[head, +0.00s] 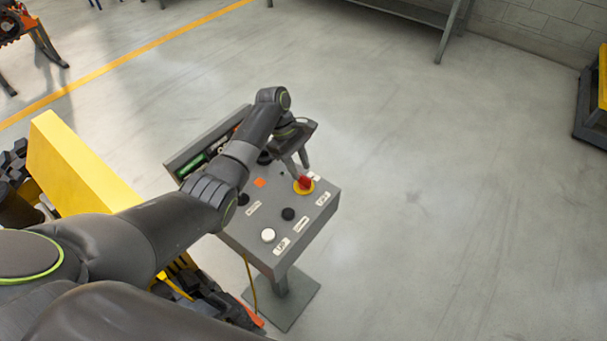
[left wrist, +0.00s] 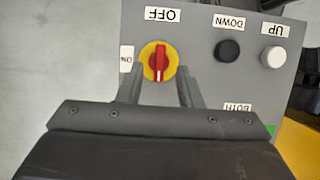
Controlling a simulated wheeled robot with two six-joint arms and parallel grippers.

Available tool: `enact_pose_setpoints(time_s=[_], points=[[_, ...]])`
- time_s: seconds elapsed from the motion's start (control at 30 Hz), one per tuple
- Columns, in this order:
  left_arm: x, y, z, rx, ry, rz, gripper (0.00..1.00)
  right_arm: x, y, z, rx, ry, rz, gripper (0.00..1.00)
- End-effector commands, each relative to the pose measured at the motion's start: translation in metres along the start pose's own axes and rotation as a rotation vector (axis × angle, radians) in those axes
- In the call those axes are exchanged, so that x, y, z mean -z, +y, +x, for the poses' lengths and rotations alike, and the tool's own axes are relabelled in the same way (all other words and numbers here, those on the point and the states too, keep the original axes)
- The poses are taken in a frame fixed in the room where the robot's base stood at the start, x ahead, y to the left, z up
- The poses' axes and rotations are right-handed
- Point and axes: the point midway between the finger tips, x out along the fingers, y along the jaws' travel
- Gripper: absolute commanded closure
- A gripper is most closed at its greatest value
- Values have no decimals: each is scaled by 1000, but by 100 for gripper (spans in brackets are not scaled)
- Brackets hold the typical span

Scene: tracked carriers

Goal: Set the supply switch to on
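The supply switch is a red rotary knob (head: 304,182) on a yellow disc, at the right side of a grey control box (head: 235,229). In the left wrist view the red knob (left wrist: 160,58) stands lengthwise up and down in the picture, in line with the OFF label (left wrist: 162,14). A white mark shows at its lower end. The ON label (left wrist: 126,59) lies to its left. My left gripper (head: 301,171) is open, its fingers at the disc's near edge in the left wrist view (left wrist: 160,74), one either side of the knob's lower end. Contact cannot be told. My right gripper is not in view.
A black button (head: 288,214) and a white button (head: 268,235) sit on the same panel, labelled DOWN and UP. The box stands on a post with a flat base (head: 284,306). A yellow block (head: 78,165) stands to the left.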

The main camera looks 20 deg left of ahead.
Motion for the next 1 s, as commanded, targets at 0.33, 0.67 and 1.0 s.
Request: enact_pose_setpoints(time_s=[0.33,0.67,1.0], points=[[0,0,41,2,-1,0,67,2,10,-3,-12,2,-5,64],[0,0,43,0,1,0,70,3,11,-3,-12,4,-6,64],[0,0,42,0,1,0,100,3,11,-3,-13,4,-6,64]])
